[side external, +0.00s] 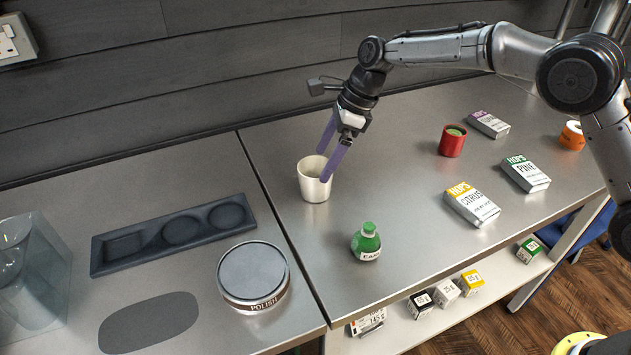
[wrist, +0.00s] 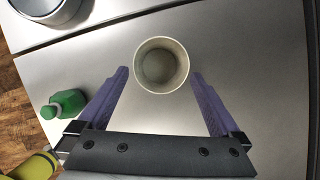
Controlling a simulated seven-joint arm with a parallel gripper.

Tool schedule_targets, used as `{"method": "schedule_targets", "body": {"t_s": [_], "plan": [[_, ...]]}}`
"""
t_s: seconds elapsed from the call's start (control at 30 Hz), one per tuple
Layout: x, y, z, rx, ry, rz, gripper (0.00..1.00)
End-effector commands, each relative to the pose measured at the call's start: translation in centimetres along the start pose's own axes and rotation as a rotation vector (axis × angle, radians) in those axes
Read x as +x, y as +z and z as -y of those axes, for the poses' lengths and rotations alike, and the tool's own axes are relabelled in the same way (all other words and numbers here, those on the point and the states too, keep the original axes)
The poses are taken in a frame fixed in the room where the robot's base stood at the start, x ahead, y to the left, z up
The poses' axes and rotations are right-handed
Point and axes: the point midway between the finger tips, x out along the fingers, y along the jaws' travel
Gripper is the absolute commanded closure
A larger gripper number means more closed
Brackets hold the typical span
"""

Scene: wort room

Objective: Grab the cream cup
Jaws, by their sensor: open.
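The cream cup (side external: 313,184) stands upright on the metal table near the seam between two tabletops. In the wrist view the cup (wrist: 162,66) is seen from above, empty inside, ahead of and between the purple fingers. My gripper (side external: 329,160) is open at the cup, with one finger in front of its right side and the other behind it in the side view. In the wrist view the gripper's fingertips (wrist: 160,74) lie to either side of the cup, with a gap on each side. I cannot tell how low the fingertips are against the rim.
A green bottle (side external: 366,242) stands in front of the cup. A polish tin (side external: 254,277) and a dark tray (side external: 172,234) are on the left tabletop. A red cup (side external: 452,141) and several hops boxes (side external: 471,204) are to the right. The table around the cup is clear.

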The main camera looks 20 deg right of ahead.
Motion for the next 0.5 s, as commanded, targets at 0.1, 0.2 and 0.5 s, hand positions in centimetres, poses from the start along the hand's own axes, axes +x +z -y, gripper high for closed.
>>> {"method": "schedule_targets", "body": {"t_s": [0.1,0.2,0.5], "plan": [[0.7,0.0,0.0,0.000,0.001,0.000,0.00],[1.9,0.1,-0.1,0.000,0.004,-0.002,0.00],[5.2,0.2,0.1,0.000,0.001,0.001,0.00]]}}
